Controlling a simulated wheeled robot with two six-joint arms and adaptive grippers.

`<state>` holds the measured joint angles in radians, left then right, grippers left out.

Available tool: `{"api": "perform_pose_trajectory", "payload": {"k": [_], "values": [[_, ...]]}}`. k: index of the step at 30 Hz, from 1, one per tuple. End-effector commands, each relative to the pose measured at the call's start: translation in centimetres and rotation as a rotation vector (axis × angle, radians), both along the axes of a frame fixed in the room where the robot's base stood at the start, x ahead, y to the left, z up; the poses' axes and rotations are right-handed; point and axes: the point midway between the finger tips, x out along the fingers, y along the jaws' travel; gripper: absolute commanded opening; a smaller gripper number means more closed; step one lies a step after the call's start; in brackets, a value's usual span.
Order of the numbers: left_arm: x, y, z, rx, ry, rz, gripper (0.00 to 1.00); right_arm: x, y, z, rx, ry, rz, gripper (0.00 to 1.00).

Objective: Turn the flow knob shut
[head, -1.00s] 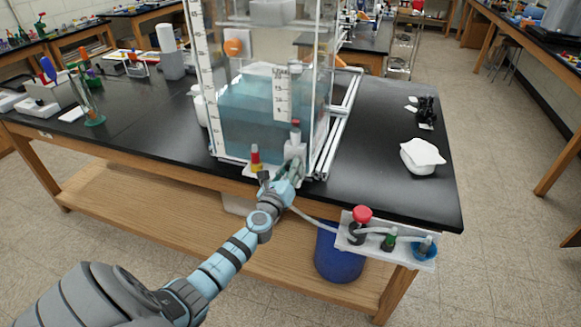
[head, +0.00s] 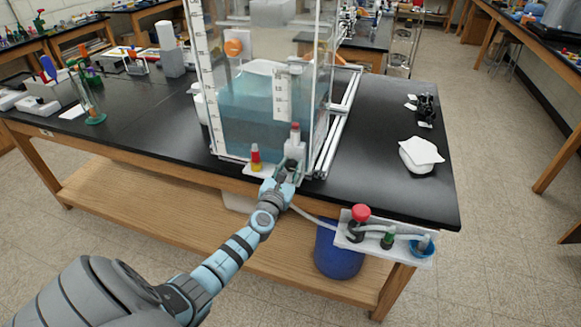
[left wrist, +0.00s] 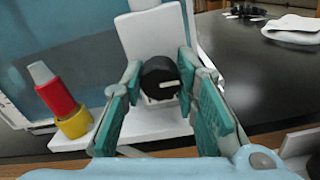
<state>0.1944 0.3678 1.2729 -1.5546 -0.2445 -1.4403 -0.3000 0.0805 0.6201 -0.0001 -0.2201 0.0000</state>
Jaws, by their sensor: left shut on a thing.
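The flow knob (left wrist: 160,78) is a round black knob with a white line on its face, set low on a white upright block (left wrist: 152,38). In the left wrist view the line lies close to level. My left gripper (left wrist: 158,100) has its teal fingers on either side of the knob and is shut on it. In the head view my left gripper (head: 288,172) reaches the white fitting at the front foot of the clear water tank (head: 262,108), and the knob is hidden there. My right gripper is not in view.
A red-and-yellow capped piece (head: 255,157) stands just left of the gripper. A white bracket (head: 351,245) with a red knob (head: 361,212) hangs off the table's front edge, above a blue bin (head: 337,252).

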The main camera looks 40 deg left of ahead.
Motion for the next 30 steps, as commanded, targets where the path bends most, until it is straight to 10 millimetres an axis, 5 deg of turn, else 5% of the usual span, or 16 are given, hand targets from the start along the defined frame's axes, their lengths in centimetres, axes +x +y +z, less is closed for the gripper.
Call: {"api": "perform_pose_trajectory", "payload": {"k": [14, 15, 18, 30], "values": [[-0.1, 0.0, -0.2, 0.014, 0.009, -0.001, 0.0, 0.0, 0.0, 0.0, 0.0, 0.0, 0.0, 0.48], [-0.1, 0.0, -0.2, 0.013, 0.009, -0.001, 0.34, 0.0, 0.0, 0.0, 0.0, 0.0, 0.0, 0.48], [-0.1, 0.0, -0.2, 0.013, 0.008, 0.0, 0.48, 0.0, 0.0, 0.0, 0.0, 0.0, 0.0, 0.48], [-1.3, -0.4, -0.1, 0.013, 0.005, -0.001, 0.48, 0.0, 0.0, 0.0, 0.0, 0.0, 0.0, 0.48]]}}
